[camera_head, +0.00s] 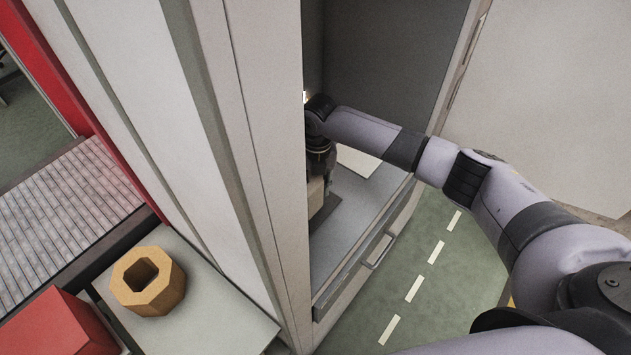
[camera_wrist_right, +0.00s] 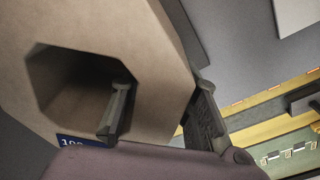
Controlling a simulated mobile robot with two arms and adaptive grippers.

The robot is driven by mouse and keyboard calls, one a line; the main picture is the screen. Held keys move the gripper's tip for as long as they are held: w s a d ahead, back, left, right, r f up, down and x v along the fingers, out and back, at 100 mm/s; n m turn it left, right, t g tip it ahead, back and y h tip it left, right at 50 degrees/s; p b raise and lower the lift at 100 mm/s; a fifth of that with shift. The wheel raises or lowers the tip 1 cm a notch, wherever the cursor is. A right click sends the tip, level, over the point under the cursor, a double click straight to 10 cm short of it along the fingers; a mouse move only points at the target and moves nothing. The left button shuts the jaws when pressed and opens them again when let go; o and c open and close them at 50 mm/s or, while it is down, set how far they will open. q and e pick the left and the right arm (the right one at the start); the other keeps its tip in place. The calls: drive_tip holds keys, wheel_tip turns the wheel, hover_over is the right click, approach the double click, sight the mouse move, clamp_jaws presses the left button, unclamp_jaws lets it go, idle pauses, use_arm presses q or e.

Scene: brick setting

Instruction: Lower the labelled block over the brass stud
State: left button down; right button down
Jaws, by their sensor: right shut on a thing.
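The labelled block (camera_wrist_right: 150,55) is beige with an octagonal hole and a dark blue label (camera_wrist_right: 72,141) with white figures, partly cut off by my wrist. My right gripper (camera_wrist_right: 158,105) is shut on its wall, one finger inside the hole and the other along the outer face. In the head view my right arm reaches into a cabinet, and the gripper (camera_head: 320,150) is partly hidden by the cabinet's front edge. A sliver of the block (camera_head: 315,197) shows below it. I cannot make out the brass stud in either view. My left gripper is not in view.
The cabinet's side wall (camera_head: 245,130) stands close left of my right gripper. A pale flat plate (camera_head: 358,161) lies on the grey cabinet floor (camera_head: 352,215). Outside, a tan octagonal block with a hole (camera_head: 148,290) stands on a white surface beside a red box (camera_head: 55,325).

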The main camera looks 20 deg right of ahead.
drive_tip(key=shift+w+a+f+b, duration=0.1)
drive_tip(key=shift+f+b, duration=0.4)
drive_tip(key=shift+f, duration=0.35)
drive_tip(key=c, duration=1.6)
unclamp_jaws()
drive_tip(key=o, duration=0.4)
drive_tip(key=shift+o, duration=0.2)
drive_tip(key=shift+s+f, duration=0.15)
drive_tip(key=shift+s, duration=0.1)
wheel_tip(320, 180, up, 9)
drive_tip(key=p, duration=0.8)
drive_tip(key=shift+w, duration=0.1)
